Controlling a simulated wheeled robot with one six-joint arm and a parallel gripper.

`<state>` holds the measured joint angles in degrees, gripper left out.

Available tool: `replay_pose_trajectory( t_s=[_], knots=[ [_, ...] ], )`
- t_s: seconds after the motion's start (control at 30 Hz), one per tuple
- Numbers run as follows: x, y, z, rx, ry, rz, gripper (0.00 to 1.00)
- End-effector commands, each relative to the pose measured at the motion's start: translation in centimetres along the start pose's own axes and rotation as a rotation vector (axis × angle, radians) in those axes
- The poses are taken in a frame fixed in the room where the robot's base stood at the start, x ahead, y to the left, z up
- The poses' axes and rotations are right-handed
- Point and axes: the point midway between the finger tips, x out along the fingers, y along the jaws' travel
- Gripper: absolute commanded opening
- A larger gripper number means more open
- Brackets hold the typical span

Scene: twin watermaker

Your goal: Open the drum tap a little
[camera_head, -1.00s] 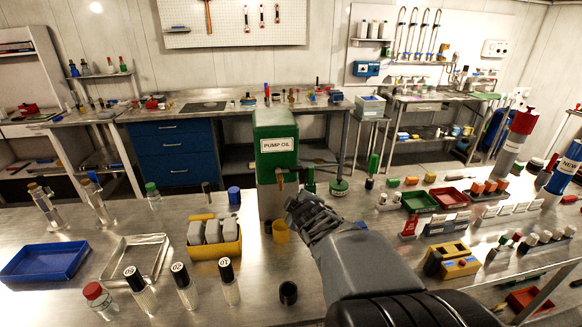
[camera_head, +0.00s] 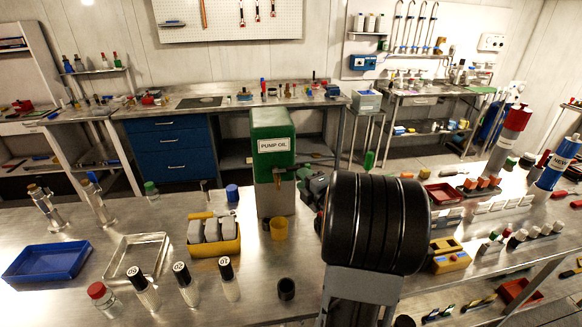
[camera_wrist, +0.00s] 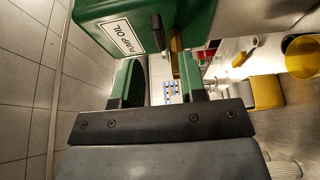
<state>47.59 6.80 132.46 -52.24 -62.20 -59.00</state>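The green PUMP OIL drum (camera_head: 272,150) stands on a grey block on the bench. Its brass-coloured tap (camera_head: 278,177) sticks out of the front, above a yellow cup (camera_head: 278,229). In the wrist view the drum (camera_wrist: 95,25) is at upper left. The tap (camera_wrist: 176,52) and a dark lever (camera_wrist: 158,32) lie just beyond the fingers, and the cup (camera_wrist: 302,56) is at the right. My gripper (camera_wrist: 160,66) is open, with a clear gap and nothing between its fingers. In the head view it is beside the tap, mostly hidden behind my arm.
A yellow caddy with grey containers (camera_head: 214,235) and a small black cup (camera_head: 286,289) stand left of my arm. Several labelled bottles (camera_head: 187,286), a metal tray (camera_head: 121,270) and a blue tray (camera_head: 46,262) are further left. A yellow block (camera_head: 447,258) is at the right.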

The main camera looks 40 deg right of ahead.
Motion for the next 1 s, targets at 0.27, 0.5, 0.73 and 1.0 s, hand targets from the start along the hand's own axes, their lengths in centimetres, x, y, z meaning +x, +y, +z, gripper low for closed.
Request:
replay_pose_trajectory(
  t_s=[0.27, 0.5, 0.73, 1.0],
  knots=[
    [4.7, 0.1, -0.1, 0.001, 0.002, -0.001, 0.38],
    [6.8, 0.1, 0.0, 0.001, 0.000, -0.001, 0.38],
    [7.2, 0.0, 0.0, 0.001, -0.002, 0.000, 0.38],
    [7.2, 0.0, 0.0, 0.001, -0.002, 0.000, 0.29]
  ],
)
